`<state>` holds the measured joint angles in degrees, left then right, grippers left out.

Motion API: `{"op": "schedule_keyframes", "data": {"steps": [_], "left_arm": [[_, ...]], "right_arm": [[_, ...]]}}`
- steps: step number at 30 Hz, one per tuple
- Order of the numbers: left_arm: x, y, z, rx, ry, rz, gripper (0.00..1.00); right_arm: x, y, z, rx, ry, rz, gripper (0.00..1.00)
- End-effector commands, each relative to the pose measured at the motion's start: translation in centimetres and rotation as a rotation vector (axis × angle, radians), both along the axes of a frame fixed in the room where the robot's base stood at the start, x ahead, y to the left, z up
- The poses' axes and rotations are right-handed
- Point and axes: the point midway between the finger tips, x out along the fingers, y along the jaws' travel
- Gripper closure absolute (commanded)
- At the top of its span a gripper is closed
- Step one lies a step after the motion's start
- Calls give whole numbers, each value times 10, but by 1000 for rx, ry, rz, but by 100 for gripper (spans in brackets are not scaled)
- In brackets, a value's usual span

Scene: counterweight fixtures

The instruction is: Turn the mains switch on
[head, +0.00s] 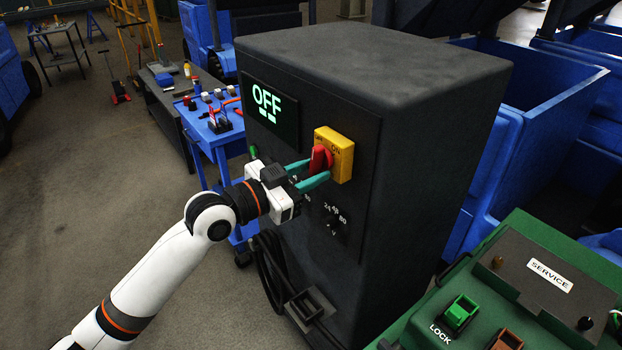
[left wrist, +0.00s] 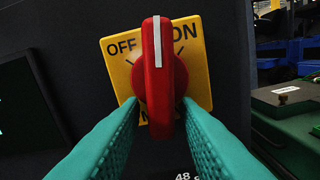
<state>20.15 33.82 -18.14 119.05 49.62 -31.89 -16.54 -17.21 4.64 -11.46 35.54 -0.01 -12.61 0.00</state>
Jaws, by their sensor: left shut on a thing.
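The mains switch is a red rotary handle (head: 320,156) on a yellow plate (head: 344,152), on the front of a dark grey cabinet (head: 430,130). In the left wrist view the handle (left wrist: 158,75) stands upright, its white line pointing up between the words OFF and ON on the plate (left wrist: 197,80). The cabinet's display (head: 268,106) reads OFF in green. My left gripper (head: 317,171) is shut on the red handle, with one teal finger on either side of its lower part. The fingers (left wrist: 160,112) hide part of the plate's lower lettering. My right gripper is not in view.
Below the switch is a small dial (head: 334,226) with numbers. A green box (head: 480,290) with a SERVICE label and a LOCK switch (head: 459,312) stands at the lower right. A blue cart (head: 205,135) with small items is behind my left arm. Blue bins (head: 540,80) stand behind the cabinet.

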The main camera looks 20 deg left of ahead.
Motion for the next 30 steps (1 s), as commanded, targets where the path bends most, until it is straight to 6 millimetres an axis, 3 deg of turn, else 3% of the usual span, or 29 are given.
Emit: {"op": "schedule_keyframes", "data": {"steps": [1,14,30], "left_arm": [[1,2,8,8,-34,4,93],[1,2,9,38,-57,4,93],[5,7,12,302,-262,3,93]], "right_arm": [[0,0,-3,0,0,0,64],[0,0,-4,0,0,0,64],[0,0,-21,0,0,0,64]]}}
